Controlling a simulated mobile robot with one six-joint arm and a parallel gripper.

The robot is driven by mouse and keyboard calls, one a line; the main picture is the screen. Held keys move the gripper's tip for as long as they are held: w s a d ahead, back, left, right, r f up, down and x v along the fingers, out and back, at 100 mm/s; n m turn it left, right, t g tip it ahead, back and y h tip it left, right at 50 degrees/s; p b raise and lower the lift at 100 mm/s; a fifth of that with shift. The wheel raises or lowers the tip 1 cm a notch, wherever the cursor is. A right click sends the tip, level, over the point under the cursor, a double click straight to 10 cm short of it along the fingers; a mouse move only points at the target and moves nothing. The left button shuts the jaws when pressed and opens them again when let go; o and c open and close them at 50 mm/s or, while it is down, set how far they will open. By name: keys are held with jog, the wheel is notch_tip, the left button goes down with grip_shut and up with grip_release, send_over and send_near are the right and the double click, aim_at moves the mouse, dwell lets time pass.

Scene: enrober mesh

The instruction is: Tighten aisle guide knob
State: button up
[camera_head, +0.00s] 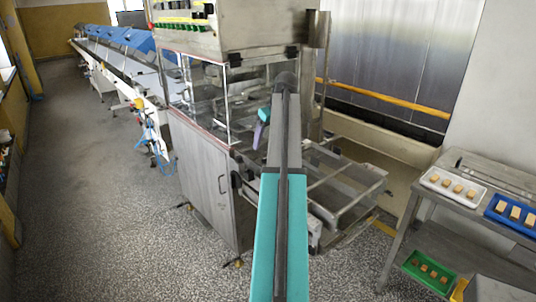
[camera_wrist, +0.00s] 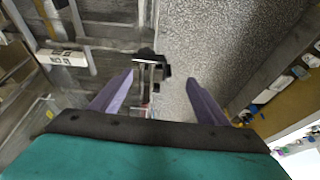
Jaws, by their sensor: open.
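My gripper (camera_wrist: 160,82) is open, with its two purple fingers spread wide and nothing between the tips. Ahead of the fingertips in the wrist view is a metal bracket (camera_wrist: 150,63) with a dark knob-like part (camera_wrist: 164,70). It lies closer to the left finger, and I cannot tell whether this is the aisle guide knob. In the head view my gripper (camera_head: 258,138) shows as a small purple finger below a teal part, before the machine's clear panels. Black fittings (camera_head: 236,180) sit on the machine's front corner. My arm hides part of the machine.
The steel machine (camera_head: 208,180) stands at the centre with an open frame (camera_head: 345,190) to its right. A steel table (camera_head: 490,178) at the right holds a white tray (camera_head: 453,188) and a blue tray (camera_head: 512,215). The speckled floor (camera_head: 90,210) at left is clear.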

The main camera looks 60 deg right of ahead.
jog(key=s+d+r, duration=0.1)
jog(key=r, duration=0.1)
jog(key=s+d+r, duration=0.1)
jog(key=s, duration=0.1)
jog(key=shift+r, duration=0.35)
jog(key=shift+f, duration=0.1)
jog(key=shift+d+p+x, duration=0.1)
jog(key=shift+p+x, duration=1)
jog(key=shift+x, duration=2.3)
jog(key=shift+d+p+x, duration=0.15)
jog(key=shift+p+x, duration=0.9)
jog(key=shift+x, duration=2.4)
jog(key=shift+w, duration=0.15)
jog(key=shift+c, duration=0.5)
jog(key=c, duration=0.9)
jog(key=shift+a, duration=0.1)
jog(key=shift+c, duration=0.2)
